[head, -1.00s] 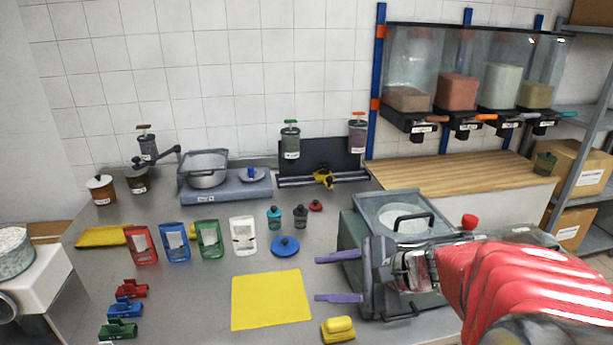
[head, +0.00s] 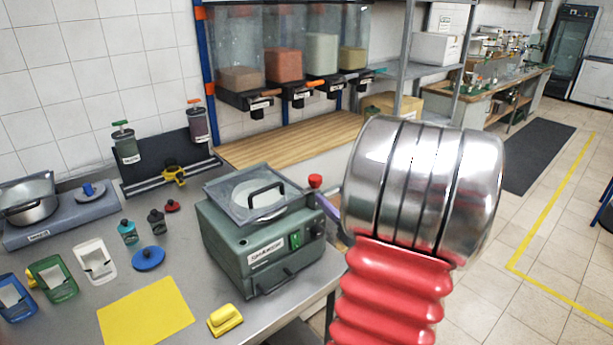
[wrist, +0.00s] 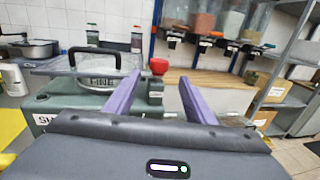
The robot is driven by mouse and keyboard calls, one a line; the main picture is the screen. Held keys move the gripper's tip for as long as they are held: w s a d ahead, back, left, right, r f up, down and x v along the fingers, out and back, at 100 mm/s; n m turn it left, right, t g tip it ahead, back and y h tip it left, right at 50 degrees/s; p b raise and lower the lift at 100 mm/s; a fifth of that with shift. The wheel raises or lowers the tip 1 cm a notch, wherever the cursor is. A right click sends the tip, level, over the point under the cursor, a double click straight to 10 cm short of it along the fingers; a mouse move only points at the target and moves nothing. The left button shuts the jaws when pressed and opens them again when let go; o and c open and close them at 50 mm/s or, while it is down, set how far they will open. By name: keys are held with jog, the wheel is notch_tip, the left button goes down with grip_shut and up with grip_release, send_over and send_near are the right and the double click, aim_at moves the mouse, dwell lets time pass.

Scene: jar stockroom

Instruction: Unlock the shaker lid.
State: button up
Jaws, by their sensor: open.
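The shaker (head: 258,240) is a dark green box on the steel table, with a label, a lit green switch and a front handle. Its clear lid (head: 232,203) with a black handle lies flat on top, over a round sieve. A red knob (head: 315,181) stands at the lid's right side; it also shows in the wrist view (wrist: 158,66). My gripper (wrist: 160,80) is open and empty, its purple fingers pointing toward the knob, which appears between the fingertips. I see no contact. In the head view my arm hides most of the gripper.
A yellow block (head: 225,319) and a yellow mat (head: 146,312) lie in front and left of the shaker. Hoppers (head: 283,75) hang above a wooden counter (head: 290,140) behind. A grey shelf (head: 405,65) stands behind my arm. Open floor lies to the right.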

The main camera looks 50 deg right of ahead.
aim_at(311, 184)
jog(key=shift+w, duration=0.15)
jog(key=x, duration=1.3)
jog(key=shift+w, duration=0.3)
jog(key=c, duration=1.1)
